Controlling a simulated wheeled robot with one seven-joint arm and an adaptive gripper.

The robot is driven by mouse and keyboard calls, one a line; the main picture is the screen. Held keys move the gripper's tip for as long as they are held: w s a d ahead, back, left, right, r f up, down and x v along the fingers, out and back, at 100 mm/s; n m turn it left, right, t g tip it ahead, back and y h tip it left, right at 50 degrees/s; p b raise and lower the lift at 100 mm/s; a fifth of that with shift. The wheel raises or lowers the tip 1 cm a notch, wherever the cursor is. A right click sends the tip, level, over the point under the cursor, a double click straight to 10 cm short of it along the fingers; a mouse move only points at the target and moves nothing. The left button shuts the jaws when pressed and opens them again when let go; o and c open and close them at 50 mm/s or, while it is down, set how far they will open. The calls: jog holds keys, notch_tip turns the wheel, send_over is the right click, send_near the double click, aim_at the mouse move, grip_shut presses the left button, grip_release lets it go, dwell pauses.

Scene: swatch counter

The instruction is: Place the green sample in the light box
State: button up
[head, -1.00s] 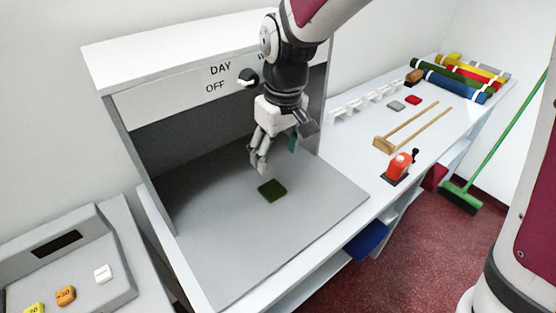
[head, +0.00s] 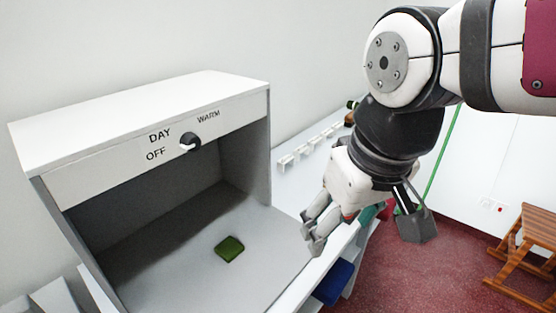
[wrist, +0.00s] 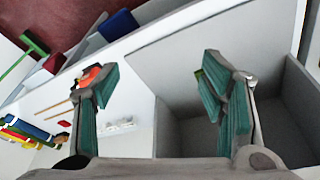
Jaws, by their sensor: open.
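The green sample (head: 229,249) is a small dark green square lying flat on the grey floor of the light box (head: 140,110), near its open front. I cannot tell whether it is wholly behind the front edge. My gripper (head: 342,228) is open and empty, to the right of the sample and apart from it, over the counter's front edge. In the wrist view my gripper (wrist: 155,82) shows its two teal pads wide apart with nothing between them. There a small green patch (wrist: 198,74) shows beside the right finger, mostly hidden; it may be the sample.
A row of white holders (head: 305,146) stands along the counter behind. A blue bin (head: 334,282) sits below the counter. In the wrist view an orange-red tool (wrist: 88,76) and coloured rolls (wrist: 28,132) lie on the counter.

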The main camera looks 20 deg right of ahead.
jog(key=shift+m, duration=0.6)
jog(key=s, duration=0.1)
jog(key=s+d, duration=0.1)
jog(key=s, duration=0.3)
jog(key=shift+d+f, duration=0.3)
jog(key=shift+f, duration=0.05)
